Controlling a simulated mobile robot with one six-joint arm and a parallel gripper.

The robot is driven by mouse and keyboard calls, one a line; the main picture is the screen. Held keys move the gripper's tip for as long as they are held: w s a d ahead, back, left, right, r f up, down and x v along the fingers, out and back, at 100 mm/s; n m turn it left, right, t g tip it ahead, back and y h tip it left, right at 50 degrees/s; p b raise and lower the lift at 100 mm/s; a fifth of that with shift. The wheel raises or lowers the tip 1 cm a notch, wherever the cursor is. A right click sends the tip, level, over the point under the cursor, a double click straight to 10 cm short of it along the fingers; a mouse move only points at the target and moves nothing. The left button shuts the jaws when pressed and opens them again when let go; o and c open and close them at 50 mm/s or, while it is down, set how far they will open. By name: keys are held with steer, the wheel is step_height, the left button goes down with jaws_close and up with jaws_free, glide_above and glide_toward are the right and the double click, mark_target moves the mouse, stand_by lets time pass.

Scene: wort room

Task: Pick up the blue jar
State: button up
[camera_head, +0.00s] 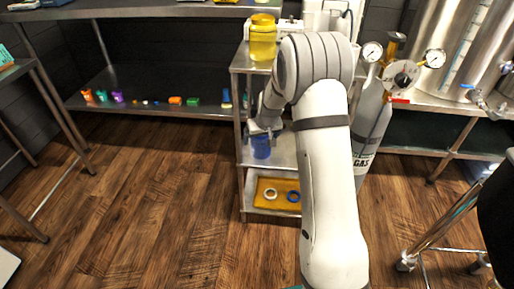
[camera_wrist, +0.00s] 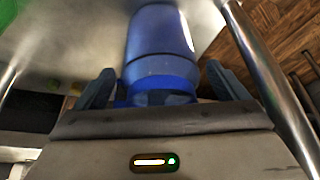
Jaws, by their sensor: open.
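The blue jar (camera_head: 261,147) stands on the middle shelf of a small steel rack, below my gripper in the head view. In the wrist view the blue jar (camera_wrist: 160,45) lies straight ahead, with its lid end close to the palm. My gripper (camera_wrist: 158,88) is open, with one dark finger on each side of the jar's near end. A narrow gap seems to show beside the fingers; whether either one touches the jar I cannot tell. In the head view my gripper (camera_head: 264,130) is small and partly merged with the jar's top.
The steel rack (camera_head: 241,160) has posts close to my gripper. A yellow jar (camera_head: 263,38) stands on its top shelf. An orange tray (camera_head: 265,204) with a white ring and a blue ring is on the bottom shelf. A gas cylinder (camera_head: 371,120) stands to the right. The floor at left is clear.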

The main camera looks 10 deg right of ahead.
steer(key=shift+w+f, duration=0.2)
steer(key=shift+f, duration=0.25)
steer(key=shift+r, duration=0.1)
steer(key=shift+c, duration=0.4)
steer(key=c, duration=1.1)
